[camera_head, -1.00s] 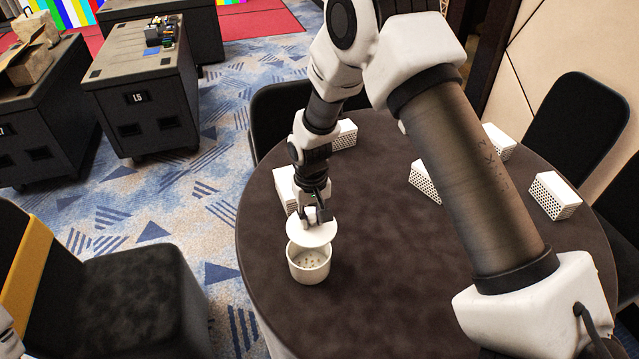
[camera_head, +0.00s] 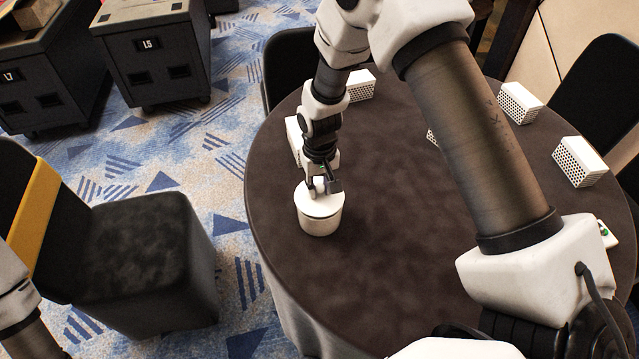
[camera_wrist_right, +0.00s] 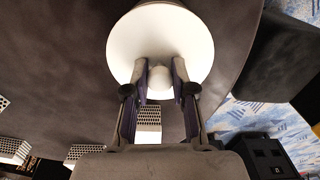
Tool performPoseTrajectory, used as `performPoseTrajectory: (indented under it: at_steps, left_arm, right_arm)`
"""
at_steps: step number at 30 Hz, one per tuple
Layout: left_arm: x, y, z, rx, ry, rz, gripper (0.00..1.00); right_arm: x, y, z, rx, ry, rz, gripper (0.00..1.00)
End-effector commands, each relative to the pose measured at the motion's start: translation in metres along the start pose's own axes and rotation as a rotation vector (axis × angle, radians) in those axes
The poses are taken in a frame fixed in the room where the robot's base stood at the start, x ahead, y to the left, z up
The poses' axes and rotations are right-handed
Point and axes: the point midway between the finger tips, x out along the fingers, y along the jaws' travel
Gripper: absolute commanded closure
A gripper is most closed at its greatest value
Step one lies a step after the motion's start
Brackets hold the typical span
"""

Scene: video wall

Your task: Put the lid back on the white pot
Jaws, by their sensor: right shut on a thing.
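The white pot (camera_head: 320,225) stands upright on the round dark table, near its left edge. The white lid (camera_head: 327,203) lies over the pot's mouth and looks about level; whether it is fully seated I cannot tell. My right gripper (camera_head: 322,188) is above the lid, shut on its knob. In the right wrist view the round lid (camera_wrist_right: 130,45) fills the upper middle and hides the pot. There the fingers of my right gripper (camera_wrist_right: 160,80) stand on either side of the pale knob (camera_wrist_right: 160,78). My left gripper is out of view; only part of my left arm shows at the lower left.
The round table (camera_head: 400,250) has free room right of the pot. White perforated boxes stand at its back (camera_head: 360,86) and right (camera_head: 578,162). A dark chair (camera_head: 140,250) stands left of the table, and wheeled black cases (camera_head: 155,60) stand behind.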

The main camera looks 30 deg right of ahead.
Motion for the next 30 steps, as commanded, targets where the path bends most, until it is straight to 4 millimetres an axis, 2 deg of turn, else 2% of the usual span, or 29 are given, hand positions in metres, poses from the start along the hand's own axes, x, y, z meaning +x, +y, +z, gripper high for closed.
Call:
performPoseTrajectory:
  at_steps: [30]
  left_arm:
    - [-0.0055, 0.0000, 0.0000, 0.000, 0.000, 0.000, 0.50]
  right_arm:
    - [-0.0014, 0.0002, 0.0008, 0.000, 0.001, 0.000, 1.00]
